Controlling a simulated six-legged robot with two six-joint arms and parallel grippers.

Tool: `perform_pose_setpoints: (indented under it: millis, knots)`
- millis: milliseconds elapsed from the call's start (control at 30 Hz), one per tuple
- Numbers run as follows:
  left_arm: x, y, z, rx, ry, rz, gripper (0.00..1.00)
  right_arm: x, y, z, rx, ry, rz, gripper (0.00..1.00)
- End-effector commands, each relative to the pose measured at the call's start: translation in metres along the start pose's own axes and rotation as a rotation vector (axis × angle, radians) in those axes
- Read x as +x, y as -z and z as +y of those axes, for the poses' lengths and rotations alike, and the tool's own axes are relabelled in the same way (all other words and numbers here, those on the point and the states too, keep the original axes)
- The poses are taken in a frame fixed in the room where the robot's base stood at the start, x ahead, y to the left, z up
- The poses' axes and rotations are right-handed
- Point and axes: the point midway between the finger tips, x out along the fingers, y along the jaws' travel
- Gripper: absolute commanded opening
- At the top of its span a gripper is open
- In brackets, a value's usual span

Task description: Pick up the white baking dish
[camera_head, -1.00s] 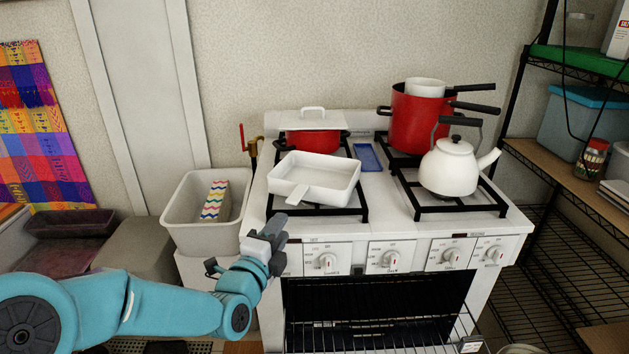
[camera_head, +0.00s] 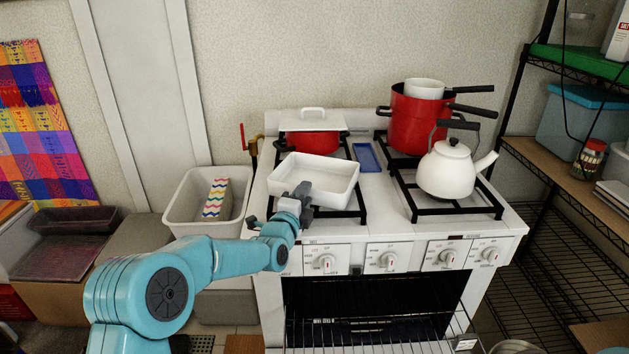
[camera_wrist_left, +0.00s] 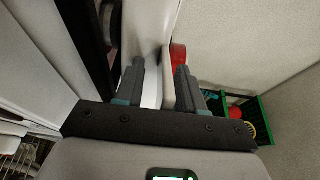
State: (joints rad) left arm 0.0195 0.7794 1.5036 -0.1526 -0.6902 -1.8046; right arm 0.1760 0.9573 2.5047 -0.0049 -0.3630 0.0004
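The white baking dish (camera_head: 335,172) is a shallow rectangular pan on the left front burner grate of the stove. My left gripper (camera_head: 301,190) is at the dish's front left side, where its short handle was visible earlier; the gripper now hides that handle. In the left wrist view the two fingers of my left gripper (camera_wrist_left: 160,84) stand apart, with a pale surface between them. I cannot tell whether either finger touches the dish. My right gripper is not in view.
A red pot with a white lid (camera_head: 312,128) stands close behind the dish. A white kettle (camera_head: 446,170) and a tall red pot (camera_head: 414,121) are on the right burners. A grey bin (camera_head: 180,215) stands left of the stove (camera_head: 405,225).

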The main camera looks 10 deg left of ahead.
Motion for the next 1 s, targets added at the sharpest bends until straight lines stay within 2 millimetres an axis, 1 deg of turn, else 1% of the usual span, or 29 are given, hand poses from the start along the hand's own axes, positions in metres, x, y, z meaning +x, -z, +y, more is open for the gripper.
perform_pose_setpoints:
  millis: [200, 233, 267, 300, 333, 367, 1000]
  knots:
    - [0.0013, 0.0001, 0.0005, 0.000, -0.001, 0.000, 0.38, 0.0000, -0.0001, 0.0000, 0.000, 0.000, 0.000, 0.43]
    - [0.0013, 0.0002, 0.0005, 0.000, -0.001, 0.000, 0.35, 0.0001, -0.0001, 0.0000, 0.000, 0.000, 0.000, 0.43]
    - [0.0012, 0.0002, 0.0005, 0.000, -0.001, 0.000, 0.25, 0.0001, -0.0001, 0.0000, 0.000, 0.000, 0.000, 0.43]
    - [0.0012, 0.0001, 0.0005, 0.000, -0.001, 0.000, 0.12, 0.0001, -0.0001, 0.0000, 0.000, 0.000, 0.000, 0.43]
    - [0.0012, 0.0002, 0.0005, 0.000, -0.001, 0.000, 0.03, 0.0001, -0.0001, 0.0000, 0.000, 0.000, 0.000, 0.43]
    - [0.0011, 0.0001, 0.0005, 0.000, -0.001, 0.000, 0.00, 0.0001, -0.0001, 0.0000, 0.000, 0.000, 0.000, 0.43]
    - [0.0009, 0.0001, 0.0008, -0.001, -0.002, 0.000, 0.00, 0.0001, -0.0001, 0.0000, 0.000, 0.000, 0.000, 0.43]
